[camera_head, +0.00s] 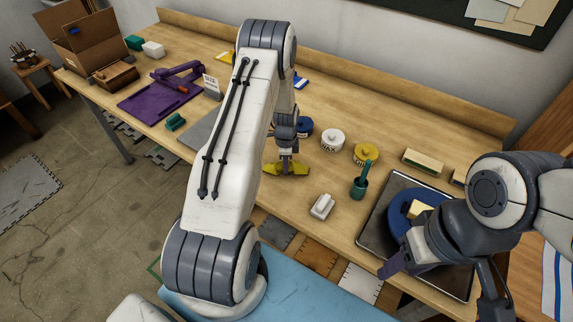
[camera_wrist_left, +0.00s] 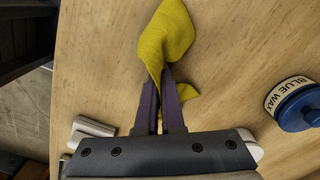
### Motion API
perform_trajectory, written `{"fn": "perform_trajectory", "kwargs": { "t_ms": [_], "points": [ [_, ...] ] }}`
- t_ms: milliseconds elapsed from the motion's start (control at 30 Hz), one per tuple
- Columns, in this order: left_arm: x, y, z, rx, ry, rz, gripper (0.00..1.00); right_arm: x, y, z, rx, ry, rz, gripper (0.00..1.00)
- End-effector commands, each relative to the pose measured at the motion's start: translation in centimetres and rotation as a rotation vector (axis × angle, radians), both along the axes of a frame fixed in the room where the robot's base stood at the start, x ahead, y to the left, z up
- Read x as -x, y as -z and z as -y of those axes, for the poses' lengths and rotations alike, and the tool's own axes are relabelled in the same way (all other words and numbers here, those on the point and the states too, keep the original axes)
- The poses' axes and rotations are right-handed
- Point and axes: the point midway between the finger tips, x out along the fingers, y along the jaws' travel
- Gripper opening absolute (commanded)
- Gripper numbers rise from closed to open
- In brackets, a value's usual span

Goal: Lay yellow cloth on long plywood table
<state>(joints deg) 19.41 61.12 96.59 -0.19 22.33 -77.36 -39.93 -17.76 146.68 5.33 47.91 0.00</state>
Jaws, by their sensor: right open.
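The yellow cloth (camera_head: 290,169) is crumpled at my left gripper (camera_head: 286,152), low over the middle of the long plywood table (camera_head: 410,122). In the left wrist view the cloth (camera_wrist_left: 168,42) is pinched between the fingertips of the left gripper (camera_wrist_left: 163,85), with one flap spread ahead and a smaller flap to the right. I cannot tell whether the cloth touches the tabletop. My right gripper (camera_head: 436,285) is open at the lower right, near the dark tray, partly hidden by its own wrist.
A dark tray (camera_head: 376,232) holds a blue disc (camera_head: 402,207). A purple mat (camera_head: 150,104) lies left.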

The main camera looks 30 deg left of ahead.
Motion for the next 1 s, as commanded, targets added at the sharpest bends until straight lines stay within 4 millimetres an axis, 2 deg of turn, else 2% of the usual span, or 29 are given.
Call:
{"fn": "perform_trajectory", "kwargs": {
  "t_ms": [133, 200, 267, 300, 633, 1000],
  "points": [
    [0.0, 0.0, 0.0, 0.000, 0.000, 0.000, 0.00, 0.0, 0.0, 0.0, 0.000, 0.000, 0.000, 0.50],
    [0.0, 0.0, 0.0, 0.000, 0.000, 0.000, 0.31, 0.0, 0.0, 0.0, 0.000, 0.000, 0.000, 0.50],
    [0.0, 0.0, 0.0, 0.000, 0.000, 0.000, 0.54, 0.0, 0.0, 0.0, 0.000, 0.000, 0.000, 0.50],
    [0.0, 0.0, 0.0, 0.000, 0.000, 0.000, 0.62, 0.0, 0.0, 0.0, 0.000, 0.000, 0.000, 0.50],
    [0.0, -0.2, 0.0, 0.000, 0.000, 0.000, 0.62, 0.0, -0.2, 0.0, 0.000, 0.000, 0.000, 0.50],
    [1.0, -3.2, 0.5, 0.000, 0.000, 0.000, 0.62, 0.0, -2.5, 0.0, 0.000, 0.000, 0.000, 0.50]
  ]
}}
